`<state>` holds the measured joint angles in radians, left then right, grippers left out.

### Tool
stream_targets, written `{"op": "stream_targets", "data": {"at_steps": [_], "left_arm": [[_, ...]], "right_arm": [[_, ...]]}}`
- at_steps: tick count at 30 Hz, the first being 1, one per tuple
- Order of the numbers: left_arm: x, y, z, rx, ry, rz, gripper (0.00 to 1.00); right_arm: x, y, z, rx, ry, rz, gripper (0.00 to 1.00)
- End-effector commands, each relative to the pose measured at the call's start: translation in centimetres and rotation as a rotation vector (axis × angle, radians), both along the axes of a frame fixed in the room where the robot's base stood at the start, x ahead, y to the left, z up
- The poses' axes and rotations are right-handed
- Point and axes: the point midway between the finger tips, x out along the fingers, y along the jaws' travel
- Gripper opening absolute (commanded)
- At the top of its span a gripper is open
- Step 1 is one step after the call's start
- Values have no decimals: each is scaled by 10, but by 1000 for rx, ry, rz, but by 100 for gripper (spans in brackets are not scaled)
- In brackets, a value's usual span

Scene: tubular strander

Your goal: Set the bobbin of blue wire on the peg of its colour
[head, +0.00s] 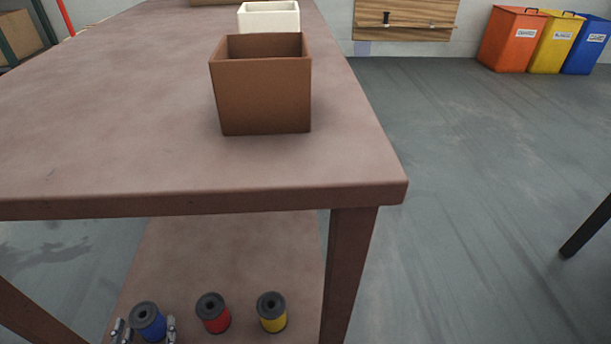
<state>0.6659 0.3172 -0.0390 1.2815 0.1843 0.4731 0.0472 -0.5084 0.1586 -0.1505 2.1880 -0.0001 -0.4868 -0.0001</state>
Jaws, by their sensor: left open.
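The bobbin of blue wire (150,322) stands on the lower shelf of the brown table at the bottom left, dark flange with a centre hole facing up. My left gripper (145,330) is open, with one grey finger on each side of this bobbin. I cannot tell whether the fingers touch it. Its lower part is near the frame's bottom edge. No peg of blue colour can be made out. My right gripper is not in view.
A red bobbin (213,313) and a yellow bobbin (271,312) stand to the right on the lower shelf (230,250). The tabletop (110,120) overhangs them and holds a brown box (262,95) and a white box (268,17). A table leg (347,275) bounds the right.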

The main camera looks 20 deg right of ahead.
Motion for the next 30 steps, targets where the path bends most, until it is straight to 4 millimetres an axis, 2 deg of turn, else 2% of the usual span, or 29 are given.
{"op": "stream_targets", "data": {"at_steps": [5, 19, 30], "left_arm": [[0, 0, 0, 0, 1, 0, 74], [0, 0, 0, 0, 1, 0, 14], [0, 0, 8, 0, -2, 0, 14]], "right_arm": [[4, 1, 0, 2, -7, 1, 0], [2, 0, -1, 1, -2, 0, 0], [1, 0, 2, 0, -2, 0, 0]]}}
